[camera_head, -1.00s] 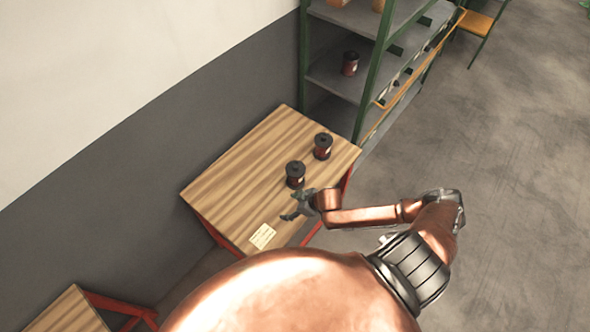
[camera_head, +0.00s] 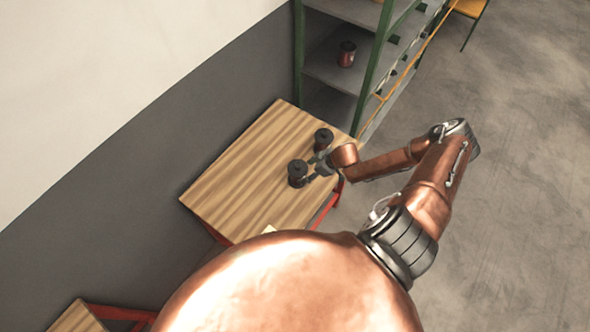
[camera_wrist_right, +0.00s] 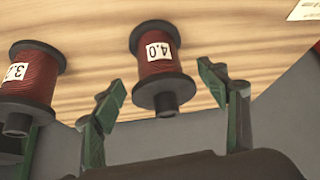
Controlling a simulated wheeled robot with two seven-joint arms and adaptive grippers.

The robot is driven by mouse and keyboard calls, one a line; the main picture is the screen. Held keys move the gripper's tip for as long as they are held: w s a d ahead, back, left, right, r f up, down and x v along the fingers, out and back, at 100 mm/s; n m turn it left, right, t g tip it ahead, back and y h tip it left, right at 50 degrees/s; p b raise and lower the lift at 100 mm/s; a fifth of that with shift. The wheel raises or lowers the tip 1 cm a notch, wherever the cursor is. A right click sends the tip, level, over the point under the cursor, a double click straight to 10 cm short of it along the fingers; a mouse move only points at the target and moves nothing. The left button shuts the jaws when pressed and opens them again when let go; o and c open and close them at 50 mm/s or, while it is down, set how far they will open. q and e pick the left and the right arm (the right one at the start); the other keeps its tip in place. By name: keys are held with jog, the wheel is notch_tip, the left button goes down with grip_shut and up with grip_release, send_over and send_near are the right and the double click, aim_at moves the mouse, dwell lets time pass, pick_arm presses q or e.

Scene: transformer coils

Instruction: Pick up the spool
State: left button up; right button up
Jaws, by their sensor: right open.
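Two dark-ended spools with red windings are on the wooden table (camera_head: 235,180). The nearer spool (camera_head: 297,173) is left of my right gripper (camera_head: 317,168) in the head view. The farther spool (camera_head: 323,138) stands just beyond the gripper. In the right wrist view, the spool labelled 4.0 (camera_wrist_right: 155,68) shows between and beyond the open fingers of my right gripper (camera_wrist_right: 165,110), and the other spool (camera_wrist_right: 32,85), with a partly cut label, is at the left behind a finger. The gripper is empty. My left gripper is out of view.
A green-framed shelf (camera_head: 330,70) with another spool (camera_head: 346,54) stands behind the table. A pale paper (camera_head: 270,229) lies at the table's near edge, partly hidden by my body. The left part of the table is clear.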

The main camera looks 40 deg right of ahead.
jog(key=shift+w+a+f, duration=0.15)
jog(key=shift+w+f, duration=0.05)
jog(key=shift+w, duration=0.1)
jog(key=shift+w+a+f, duration=0.1)
jog(key=shift+w+f, duration=0.1)
jog(key=shift+f, duration=0.15)
jog(key=p+x, duration=0.1)
jog(key=x, duration=0.2)
jog(key=shift+w+f, duration=0.15)
jog(key=shift+x, duration=1.05)
jog(key=shift+w+f, duration=0.1)
jog(key=shift+f, duration=0.15)
jog(key=shift+c, duration=0.3)
jog(key=c, duration=1.4)
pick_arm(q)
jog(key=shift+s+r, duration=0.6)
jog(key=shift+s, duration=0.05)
pick_arm(e)
jog(key=shift+c, duration=0.7)
